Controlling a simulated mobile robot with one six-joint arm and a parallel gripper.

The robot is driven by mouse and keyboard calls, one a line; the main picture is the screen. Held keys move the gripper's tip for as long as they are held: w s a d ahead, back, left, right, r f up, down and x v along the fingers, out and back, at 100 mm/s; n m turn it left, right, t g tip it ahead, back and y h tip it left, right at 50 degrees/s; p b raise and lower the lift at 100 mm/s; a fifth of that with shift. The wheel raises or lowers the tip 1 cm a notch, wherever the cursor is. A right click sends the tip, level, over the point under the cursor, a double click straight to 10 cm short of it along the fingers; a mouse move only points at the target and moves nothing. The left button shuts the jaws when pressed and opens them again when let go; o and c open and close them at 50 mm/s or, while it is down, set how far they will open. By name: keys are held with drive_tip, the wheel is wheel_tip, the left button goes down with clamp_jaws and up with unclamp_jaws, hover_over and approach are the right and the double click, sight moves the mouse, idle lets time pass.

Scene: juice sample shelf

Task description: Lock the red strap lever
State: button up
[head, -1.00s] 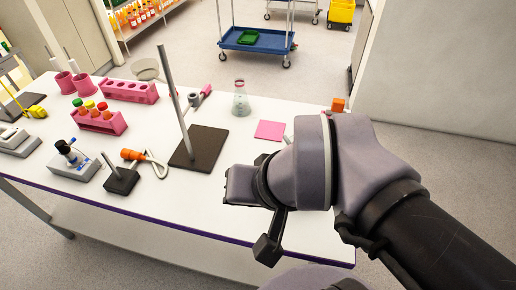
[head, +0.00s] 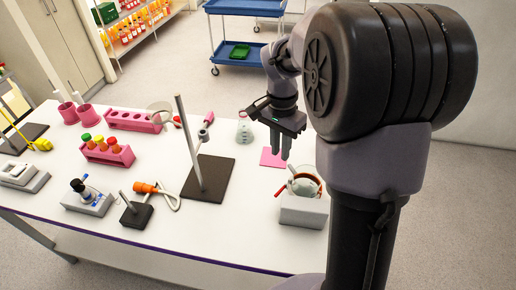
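A clear round vessel (head: 294,172) with a dark red strap (head: 308,190) around it sits on a grey block (head: 303,211) at the table's right front. A short red lever (head: 282,190) sticks out at the strap's left side. My gripper (head: 281,154) points down above the table, behind and slightly left of the vessel, apart from the lever as far as I can see. Its two fingers are close together with nothing visible between them; whether they are shut is too small to tell. My arm's large dark joint hides the area right of the vessel.
A pink square (head: 272,158) lies below the gripper, and a conical flask (head: 244,132) stands behind it. A stand with a tall rod (head: 208,178) is to the left. An orange-handled tool (head: 148,187) and pink tube racks (head: 106,154) stand farther left.

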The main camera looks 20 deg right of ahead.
sight(279, 192)
drive_tip(key=f+b, duration=0.1)
drive_tip(key=f, duration=0.4)
drive_tip(key=f+b, duration=0.2)
drive_tip(key=f, duration=0.4)
drive_tip(key=s+f+b, duration=0.1)
drive_tip(key=f+b, duration=0.1)
drive_tip(key=f, duration=0.3)
drive_tip(key=shift+f, duration=0.35)
clamp_jaws()
